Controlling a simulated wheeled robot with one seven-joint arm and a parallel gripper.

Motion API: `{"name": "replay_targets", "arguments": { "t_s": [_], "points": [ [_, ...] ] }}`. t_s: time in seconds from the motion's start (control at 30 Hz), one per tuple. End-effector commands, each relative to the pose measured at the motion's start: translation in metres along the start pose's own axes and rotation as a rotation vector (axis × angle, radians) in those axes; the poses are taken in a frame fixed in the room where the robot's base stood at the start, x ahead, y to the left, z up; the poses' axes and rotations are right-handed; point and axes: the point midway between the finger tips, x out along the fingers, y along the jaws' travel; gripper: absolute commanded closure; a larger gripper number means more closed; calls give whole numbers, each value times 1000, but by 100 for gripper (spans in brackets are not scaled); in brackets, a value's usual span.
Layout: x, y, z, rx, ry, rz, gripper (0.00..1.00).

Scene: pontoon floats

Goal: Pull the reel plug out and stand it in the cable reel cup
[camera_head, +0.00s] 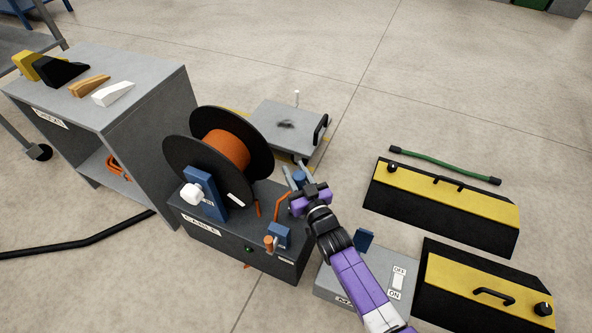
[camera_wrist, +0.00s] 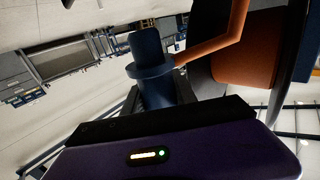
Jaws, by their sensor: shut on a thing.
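The reel plug (camera_wrist: 152,66) is a dark blue cylinder with a wide flange. It sits between the fingers of my gripper (camera_wrist: 160,100), which is shut on it. An orange cable runs from the plug toward the reel. In the head view, the plug (camera_head: 299,177) is a small blue piece at my fingertips, above the right side of the cable box. The cable reel (camera_head: 228,150) has black discs and an orange drum on that grey box (camera_head: 240,250). A blue holder (camera_head: 280,233) with an orange-brown piece is at the box's front right; I cannot tell whether it is the cup.
A grey cabinet (camera_head: 120,85) with several wedges stands left. A grey platform (camera_head: 288,125) lies behind the reel. Yellow-black floats (camera_head: 445,200) lie farther right. Open floor lies at the back.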

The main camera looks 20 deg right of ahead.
Motion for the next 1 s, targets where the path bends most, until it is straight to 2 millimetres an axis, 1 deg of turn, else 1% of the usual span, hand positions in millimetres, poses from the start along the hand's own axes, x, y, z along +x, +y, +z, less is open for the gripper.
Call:
{"name": "replay_targets", "arguments": {
  "t_s": [0.13,0.27,0.47,0.8,1.0],
  "points": [
    [0,0,0,-1,0,-1,100],
    [0,0,5,-1,0,0,100],
    [0,0,19,0,0,0,100],
    [0,0,49,0,0,0,100],
    [0,0,58,-1,0,0,100]
  ]
}}
